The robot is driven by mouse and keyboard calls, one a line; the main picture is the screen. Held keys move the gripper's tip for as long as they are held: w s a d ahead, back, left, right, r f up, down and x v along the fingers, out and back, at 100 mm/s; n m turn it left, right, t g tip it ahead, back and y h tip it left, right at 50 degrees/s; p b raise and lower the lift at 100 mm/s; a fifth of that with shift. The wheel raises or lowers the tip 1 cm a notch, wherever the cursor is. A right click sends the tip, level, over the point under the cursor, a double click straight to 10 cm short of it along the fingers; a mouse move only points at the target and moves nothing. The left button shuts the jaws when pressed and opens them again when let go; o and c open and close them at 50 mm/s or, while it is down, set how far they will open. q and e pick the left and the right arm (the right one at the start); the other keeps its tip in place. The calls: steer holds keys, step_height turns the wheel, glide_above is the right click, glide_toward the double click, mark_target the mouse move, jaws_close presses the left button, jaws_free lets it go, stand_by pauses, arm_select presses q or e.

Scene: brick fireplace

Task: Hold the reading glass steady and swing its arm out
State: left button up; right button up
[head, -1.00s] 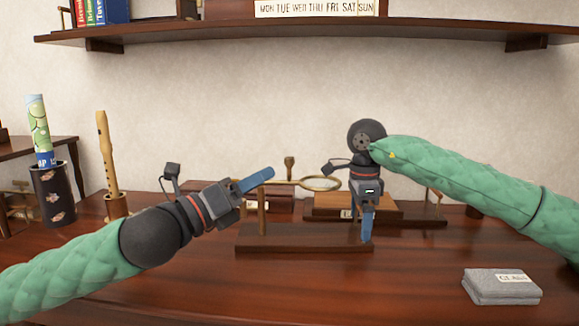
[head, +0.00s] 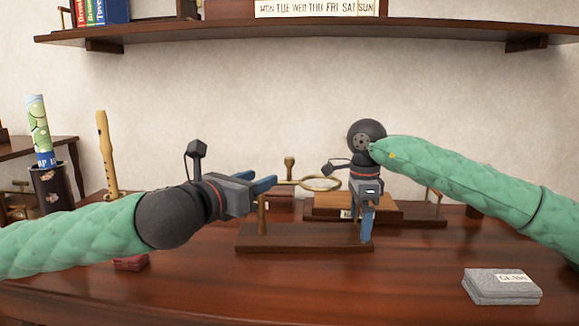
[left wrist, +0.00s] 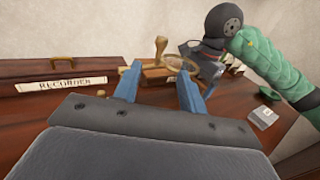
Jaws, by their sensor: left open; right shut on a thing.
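The reading glass has a dark wooden base (head: 290,240), a post (head: 262,217) at its left, and a thin arm ending in a brass ring (head: 320,190). A wooden knob (head: 290,163) seems to stand on the arm, though the join is unclear. My left gripper (head: 264,178) is open at the arm's left part, by the post top. In the left wrist view, the knob (left wrist: 159,47) and ring (left wrist: 182,64) show beyond the spread blue fingers. My right gripper (head: 366,238) points down and is shut on the right end of the base.
Behind stand a wooden box (head: 355,205) and other wooden pieces. A box labelled RECORDER (left wrist: 62,90) shows in the left wrist view. A recorder (head: 107,150) stands at the left. A folded grey cloth (head: 500,287) lies front right. The front middle of the desk is clear.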

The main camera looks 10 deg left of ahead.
mark_target(286, 167)
arm_select(q)
steer(key=x, duration=1.2)
steer(key=shift+s, duration=0.1)
jaws_close()
